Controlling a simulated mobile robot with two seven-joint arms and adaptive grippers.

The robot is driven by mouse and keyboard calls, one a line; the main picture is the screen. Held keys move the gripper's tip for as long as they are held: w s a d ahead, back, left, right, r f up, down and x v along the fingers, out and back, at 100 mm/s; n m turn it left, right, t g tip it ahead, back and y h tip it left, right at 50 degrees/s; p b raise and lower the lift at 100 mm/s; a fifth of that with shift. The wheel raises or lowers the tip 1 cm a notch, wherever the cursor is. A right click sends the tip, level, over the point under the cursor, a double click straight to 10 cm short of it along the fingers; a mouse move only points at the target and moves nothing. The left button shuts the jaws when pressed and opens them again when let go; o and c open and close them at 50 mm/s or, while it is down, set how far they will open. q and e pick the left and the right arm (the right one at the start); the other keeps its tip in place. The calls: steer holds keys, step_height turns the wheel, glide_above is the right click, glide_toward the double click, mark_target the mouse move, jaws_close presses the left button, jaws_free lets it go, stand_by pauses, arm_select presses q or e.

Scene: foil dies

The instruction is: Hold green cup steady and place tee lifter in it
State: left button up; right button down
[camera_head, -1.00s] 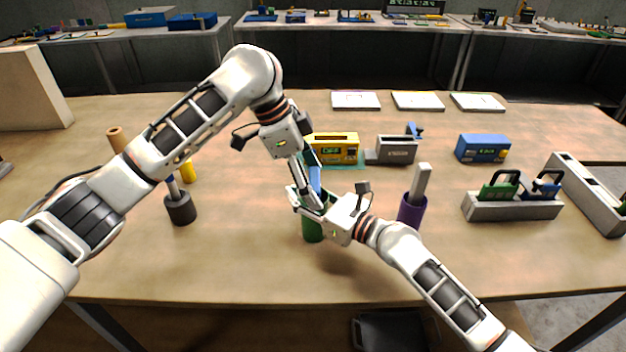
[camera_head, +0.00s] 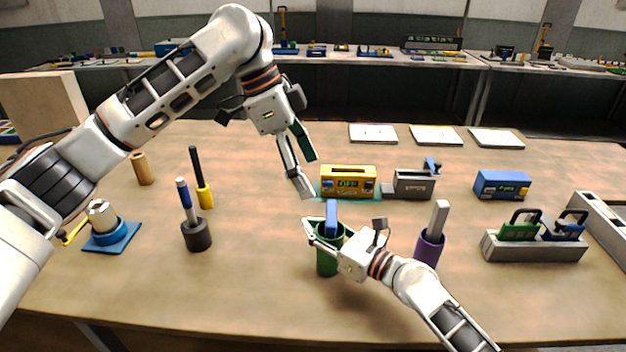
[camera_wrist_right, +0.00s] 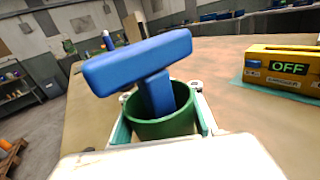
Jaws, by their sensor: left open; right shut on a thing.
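The green cup (camera_head: 327,264) stands upright on the table near its front middle. My right gripper (camera_head: 325,236) is shut on the cup near its rim, with a finger on each side in the right wrist view (camera_wrist_right: 163,122). The blue T-shaped tee lifter (camera_head: 331,217) stands in the cup, its stem inside and its crossbar above the rim. It also shows, slightly tilted, in the right wrist view (camera_wrist_right: 140,60). My left gripper (camera_head: 304,172) is open and empty, above and to the left of the cup, apart from the lifter. The bottom of the lifter's stem is hidden in the cup.
A yellow box (camera_head: 348,190) reading OFF sits behind the cup. A purple cup (camera_head: 428,249) with a grey bar stands to the right. A dark round holder (camera_head: 197,236) with a blue-handled tool stands to the left. The table front between these is clear.

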stand_by(0.3)
steer(key=c, duration=1.3)
jaws_free()
